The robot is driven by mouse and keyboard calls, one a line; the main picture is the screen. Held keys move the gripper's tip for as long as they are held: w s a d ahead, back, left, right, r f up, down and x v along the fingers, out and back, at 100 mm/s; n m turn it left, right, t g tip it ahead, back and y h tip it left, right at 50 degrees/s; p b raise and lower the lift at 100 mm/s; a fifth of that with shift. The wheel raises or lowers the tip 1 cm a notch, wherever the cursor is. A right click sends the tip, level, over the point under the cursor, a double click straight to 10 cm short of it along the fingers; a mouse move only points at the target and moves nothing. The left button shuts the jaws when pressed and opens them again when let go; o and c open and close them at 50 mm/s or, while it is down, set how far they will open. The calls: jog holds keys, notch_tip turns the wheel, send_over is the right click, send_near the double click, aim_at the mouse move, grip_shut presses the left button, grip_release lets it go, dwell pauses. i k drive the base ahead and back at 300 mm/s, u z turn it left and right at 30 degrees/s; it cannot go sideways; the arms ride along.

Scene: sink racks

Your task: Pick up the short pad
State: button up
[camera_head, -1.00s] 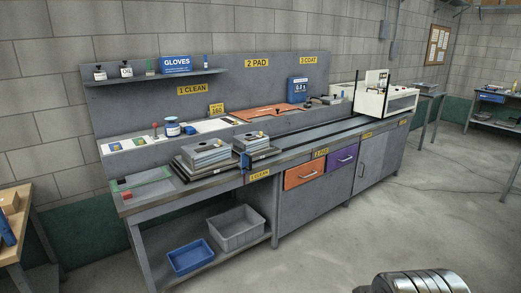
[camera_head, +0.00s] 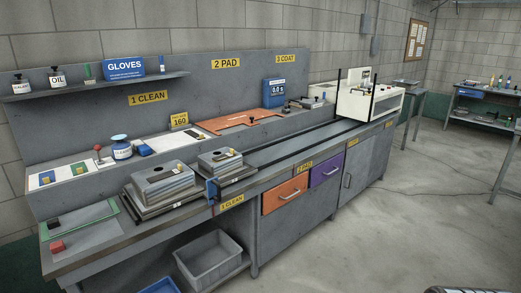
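I cannot single out the short pad for certain. At the bench's near left end lie a small red block (camera_head: 57,246) and a small dark block (camera_head: 53,223), on or beside a green-edged mat (camera_head: 102,207). An orange board (camera_head: 238,123) under the "2 PAD" sign (camera_head: 226,63) bears a small dark knob. Two grey metal blocks (camera_head: 160,182) (camera_head: 218,161) with dark recesses or knobs on top stand on plates at the bench's front. My gripper is not in view; only a ribbed dark piece of my own body shows at the bottom right edge.
The grey bench (camera_head: 280,178) runs along the wall, with orange (camera_head: 285,194) and purple (camera_head: 327,170) drawers. A white machine (camera_head: 368,100) stands at its far end. A grey bin (camera_head: 210,263) and a blue bin (camera_head: 160,287) are below. The floor at right is clear.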

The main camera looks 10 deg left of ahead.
aim_at(232, 153)
jog(key=u, duration=0.05)
jog(key=i, duration=1.85)
jog(key=u, duration=0.8)
jog(key=i, duration=0.55)
jog(key=u, duration=1)
jog(key=i, duration=0.7)
jog(key=u, duration=0.4)
